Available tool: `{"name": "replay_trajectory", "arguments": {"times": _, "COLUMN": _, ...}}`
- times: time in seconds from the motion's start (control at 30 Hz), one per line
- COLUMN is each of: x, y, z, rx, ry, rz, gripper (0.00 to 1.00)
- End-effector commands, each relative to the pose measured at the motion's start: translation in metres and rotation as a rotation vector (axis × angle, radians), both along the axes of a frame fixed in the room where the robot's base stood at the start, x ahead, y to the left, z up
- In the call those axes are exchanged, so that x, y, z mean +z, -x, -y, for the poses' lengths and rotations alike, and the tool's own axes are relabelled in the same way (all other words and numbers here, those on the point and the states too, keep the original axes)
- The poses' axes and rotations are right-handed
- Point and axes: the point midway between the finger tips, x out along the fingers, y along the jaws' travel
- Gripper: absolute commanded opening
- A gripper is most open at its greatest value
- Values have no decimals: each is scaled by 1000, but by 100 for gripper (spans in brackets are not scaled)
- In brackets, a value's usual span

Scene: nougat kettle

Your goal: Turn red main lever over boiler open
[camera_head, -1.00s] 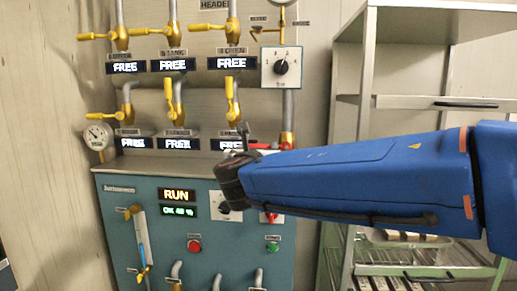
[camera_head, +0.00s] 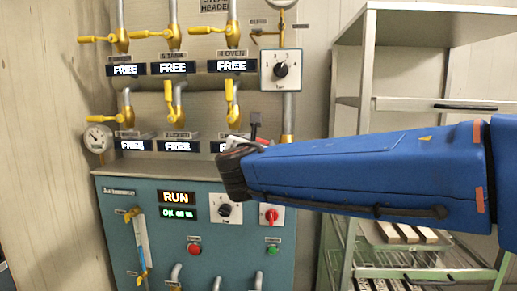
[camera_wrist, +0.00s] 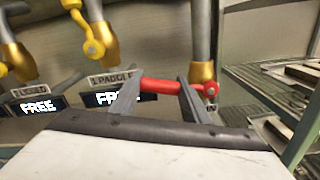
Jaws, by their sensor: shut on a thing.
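The red main lever (camera_wrist: 160,86) lies between the two grey fingers of my gripper (camera_wrist: 158,97) in the wrist view. Its handle runs roughly level across the picture, from the left finger to a round pivot beside the brass fitting on the right pipe. My gripper is shut on this handle. In the head view my gripper (camera_head: 250,132) is at the pipe above the teal boiler cabinet (camera_head: 120,230). There the lever is mostly hidden behind my wrist.
Yellow levers (camera_head: 229,100) and displays reading FREE (camera_head: 173,68) are left of my gripper. Below it are a black dial (camera_head: 224,210) and a red rotary switch (camera_head: 271,215). A metal rack (camera_head: 430,104) stands at right.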

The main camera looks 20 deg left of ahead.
Motion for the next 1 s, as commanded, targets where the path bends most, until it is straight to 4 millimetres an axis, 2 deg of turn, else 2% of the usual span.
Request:
{"name": "replay_trajectory", "arguments": {"times": 0.5, "x": 34, "y": -5, "z": 20, "rx": 0, "ry": -481, "rz": -114, "gripper": 2}}
{"name": "replay_trajectory", "arguments": {"times": 1.0, "x": 53, "y": -12, "z": 51, "rx": -1, "ry": -932, "rz": -223, "gripper": 2}}
